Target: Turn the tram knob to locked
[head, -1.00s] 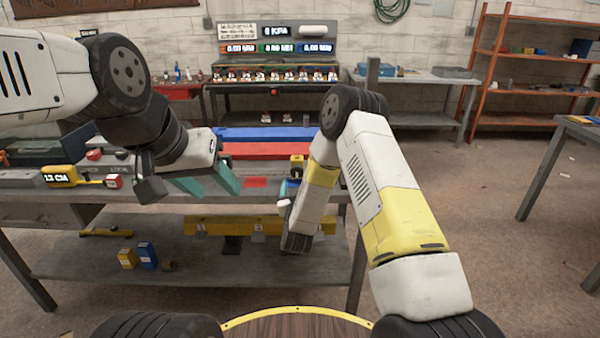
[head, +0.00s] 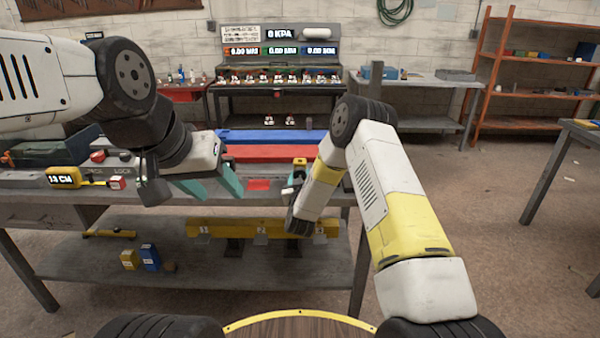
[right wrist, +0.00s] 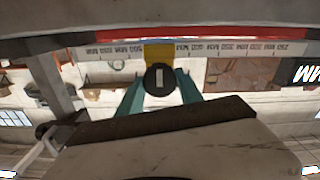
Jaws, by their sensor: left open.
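In the head view the yellow block (head: 299,164) is at the bench's right end, and my right arm partly hides the gripper and knob there. My left gripper (head: 212,187) is open and empty at the bench's front edge.
A red bar (head: 270,153) and a blue bar (head: 270,136) lie along the bench behind. A yellow tape measure (head: 66,178) lies on the left. A yellow beam (head: 255,229) and small boxes (head: 150,257) are on the lower shelf (head: 215,262).

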